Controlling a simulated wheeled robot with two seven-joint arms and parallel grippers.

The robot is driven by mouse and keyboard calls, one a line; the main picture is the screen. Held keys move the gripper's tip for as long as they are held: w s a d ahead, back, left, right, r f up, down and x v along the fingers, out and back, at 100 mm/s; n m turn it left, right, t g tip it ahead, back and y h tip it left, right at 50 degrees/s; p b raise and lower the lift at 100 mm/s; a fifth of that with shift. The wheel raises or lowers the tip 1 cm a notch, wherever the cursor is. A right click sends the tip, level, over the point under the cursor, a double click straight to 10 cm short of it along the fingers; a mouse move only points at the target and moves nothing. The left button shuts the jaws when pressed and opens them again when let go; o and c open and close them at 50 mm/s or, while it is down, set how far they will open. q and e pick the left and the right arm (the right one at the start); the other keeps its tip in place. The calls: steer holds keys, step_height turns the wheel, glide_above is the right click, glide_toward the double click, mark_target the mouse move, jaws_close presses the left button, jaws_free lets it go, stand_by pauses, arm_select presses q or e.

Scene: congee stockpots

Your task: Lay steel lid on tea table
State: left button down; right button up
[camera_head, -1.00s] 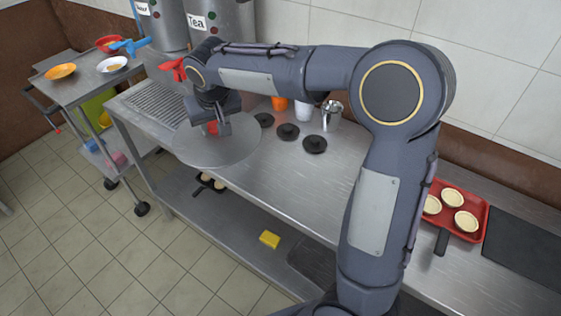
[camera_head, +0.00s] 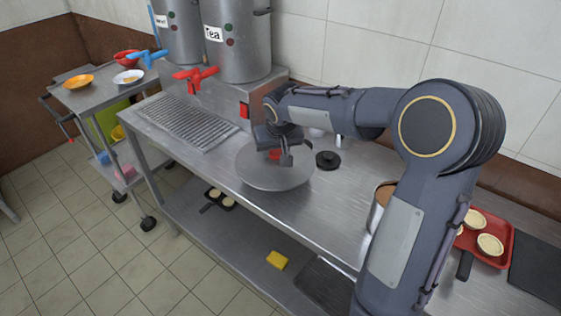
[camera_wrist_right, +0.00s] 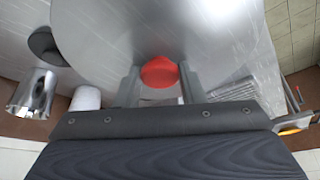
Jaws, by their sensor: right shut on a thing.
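The steel lid (camera_head: 262,177) is a round grey disc with a red knob (camera_wrist_right: 159,72). My right gripper (camera_head: 277,157) is shut on the red knob from above. The lid lies flat over the steel table (camera_head: 325,205), right of the drain grate and below the Tea urn (camera_head: 238,45). I cannot tell whether its underside touches the tabletop. In the right wrist view the lid (camera_wrist_right: 100,35) fills the middle, with a finger on each side of the knob. My left gripper is not in view.
A black disc (camera_head: 328,160) lies close to the lid's right side. A pot with brown contents (camera_head: 378,205) stands farther right, partly behind my arm. A red tray (camera_head: 487,245) holds pastry shells. The slotted grate (camera_head: 187,122) is at left. Bare tabletop lies in front and right.

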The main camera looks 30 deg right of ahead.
steer(key=shift+s+d+f, duration=0.1)
steer(key=shift+d+f, duration=0.35)
steer(key=shift+f, duration=0.1)
steer(key=shift+d+f, duration=0.25)
steer(key=shift+f, duration=1.45)
steer(key=shift+f, duration=0.1)
steer(key=o, duration=1.1)
